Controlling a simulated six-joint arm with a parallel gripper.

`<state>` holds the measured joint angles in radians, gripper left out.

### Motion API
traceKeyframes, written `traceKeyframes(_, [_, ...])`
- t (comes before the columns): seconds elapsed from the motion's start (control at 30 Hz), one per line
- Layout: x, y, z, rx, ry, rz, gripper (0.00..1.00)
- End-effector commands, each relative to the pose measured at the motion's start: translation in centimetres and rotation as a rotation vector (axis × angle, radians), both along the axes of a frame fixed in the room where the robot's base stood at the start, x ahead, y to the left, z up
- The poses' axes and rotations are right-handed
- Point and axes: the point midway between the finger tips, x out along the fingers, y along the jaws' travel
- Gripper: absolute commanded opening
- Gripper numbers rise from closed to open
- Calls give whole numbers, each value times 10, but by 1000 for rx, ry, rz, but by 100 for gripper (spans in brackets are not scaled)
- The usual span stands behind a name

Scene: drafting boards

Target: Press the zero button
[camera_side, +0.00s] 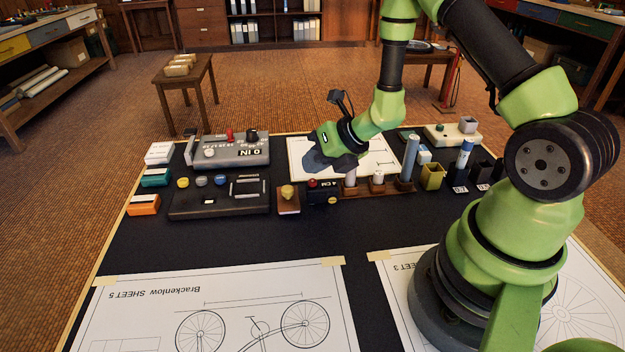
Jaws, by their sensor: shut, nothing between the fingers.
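My gripper (330,160) is shut and empty, with its dark fingers over a white drawing sheet (376,160) behind the row of tools. I cannot read a "zero" label on any button. A grey instrument (236,160) to the left of the gripper has a display reading "0 IN", a red knob (229,134), a white knob (209,152) and a dark knob. A small black box (322,196) marked "4 CM" has a red button (312,183) on top.
A wooden block with a yellow knob (288,192) stands left of the small box. Upright tools in a wooden rack (405,185) and several small pots stand to the right. White, teal and orange boxes (143,205) line the left edge.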

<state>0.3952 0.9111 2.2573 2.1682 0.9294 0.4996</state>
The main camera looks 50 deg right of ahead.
Motion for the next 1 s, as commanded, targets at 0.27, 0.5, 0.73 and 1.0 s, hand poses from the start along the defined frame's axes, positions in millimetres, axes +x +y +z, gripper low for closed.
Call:
traceKeyframes(0.27, [0, 0, 0, 0, 0, 0, 0])
traceKeyframes(0.5, [0, 0, -6, 1, 1, 0, 0])
traceKeyframes(0.73, [0, 0, -8, 0, -1, 0, 0])
traceKeyframes(1.0, [0, 0, -9, 0, 0, 0, 0])
